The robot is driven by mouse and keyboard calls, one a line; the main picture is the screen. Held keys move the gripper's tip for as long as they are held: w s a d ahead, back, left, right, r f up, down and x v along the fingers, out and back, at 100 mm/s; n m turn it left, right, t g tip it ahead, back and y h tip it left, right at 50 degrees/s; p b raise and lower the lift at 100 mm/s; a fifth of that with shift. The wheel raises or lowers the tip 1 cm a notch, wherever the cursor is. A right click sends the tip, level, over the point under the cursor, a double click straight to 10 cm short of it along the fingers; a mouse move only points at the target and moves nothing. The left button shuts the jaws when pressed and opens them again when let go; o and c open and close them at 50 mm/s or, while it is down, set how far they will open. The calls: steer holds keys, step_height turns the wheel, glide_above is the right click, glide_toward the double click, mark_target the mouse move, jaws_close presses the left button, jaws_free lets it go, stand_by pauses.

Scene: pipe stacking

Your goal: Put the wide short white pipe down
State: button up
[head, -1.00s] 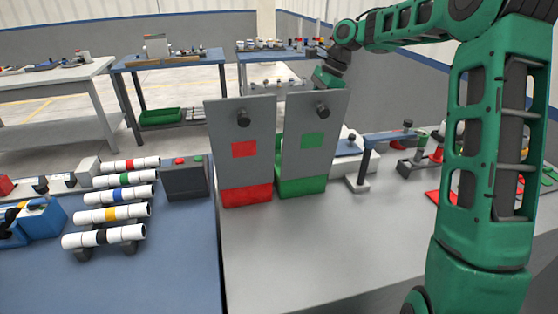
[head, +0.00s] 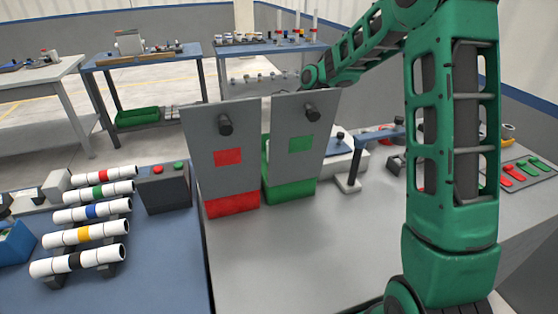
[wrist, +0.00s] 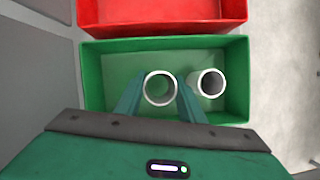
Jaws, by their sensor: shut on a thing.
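In the wrist view my gripper (wrist: 160,97) is shut on a white pipe (wrist: 149,100), its two fingers on opposite sides of it. The pipe is upright, its open end facing the camera, inside or just above the green bin (wrist: 240,60). I cannot tell if it touches the bin floor. A second white pipe (wrist: 211,83) stands upright to its right, apart from it, in the same bin. In the head view the green bin (head: 290,190) shows partly behind its grey panel (head: 303,120). That panel hides my gripper and the held pipe.
A red bin (wrist: 160,14) adjoins the green one; it also shows in the head view (head: 231,205). White pipes with coloured bands, one blue (head: 92,211), lie on the left table. A blue-topped stand (head: 350,160) is right of the bins.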

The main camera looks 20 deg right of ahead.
steer(key=shift+f, duration=1.35)
steer(key=o, duration=1.1)
steer(key=v, duration=1.2)
steer(key=shift+s, duration=0.1)
